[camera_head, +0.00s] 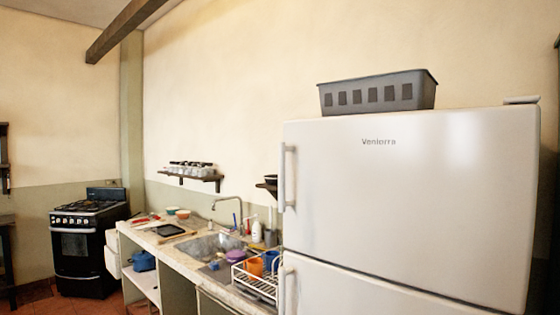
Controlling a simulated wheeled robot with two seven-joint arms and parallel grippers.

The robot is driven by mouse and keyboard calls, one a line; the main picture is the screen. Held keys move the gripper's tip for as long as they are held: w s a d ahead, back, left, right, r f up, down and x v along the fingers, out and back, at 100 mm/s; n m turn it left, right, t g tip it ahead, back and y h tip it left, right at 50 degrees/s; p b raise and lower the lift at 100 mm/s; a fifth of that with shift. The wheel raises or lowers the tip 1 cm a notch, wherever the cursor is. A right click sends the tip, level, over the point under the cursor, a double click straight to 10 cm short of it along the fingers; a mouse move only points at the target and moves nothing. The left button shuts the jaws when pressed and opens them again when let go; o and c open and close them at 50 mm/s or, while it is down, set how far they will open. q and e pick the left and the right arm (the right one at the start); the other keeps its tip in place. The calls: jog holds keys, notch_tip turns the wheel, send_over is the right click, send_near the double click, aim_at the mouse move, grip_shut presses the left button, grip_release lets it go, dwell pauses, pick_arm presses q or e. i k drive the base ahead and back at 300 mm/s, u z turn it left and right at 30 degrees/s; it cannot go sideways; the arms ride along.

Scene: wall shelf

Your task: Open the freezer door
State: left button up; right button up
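A white two-door fridge stands at the right in the head view. Its upper door, the freezer door (405,205), looks shut, with a thin seam between it and the lower door (340,293). The freezer door handle (288,178) is a vertical bar on the door's left edge. The lower door's handle (284,290) shows partly at the bottom of the picture. Neither of my grippers is in view.
A grey basket (378,93) sits on top of the fridge. Left of it runs a counter (170,248) with a sink (213,246) and a white dish rack (255,282). A wall shelf (190,178) holds several jars. A black stove (88,245) stands far left.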

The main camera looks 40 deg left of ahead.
aim_at(443, 202)
jog(key=z, duration=0.1)
jog(key=k, duration=0.4)
jog(key=u, duration=1.2)
jog(key=i, duration=1.4)
jog(key=z, duration=0.45)
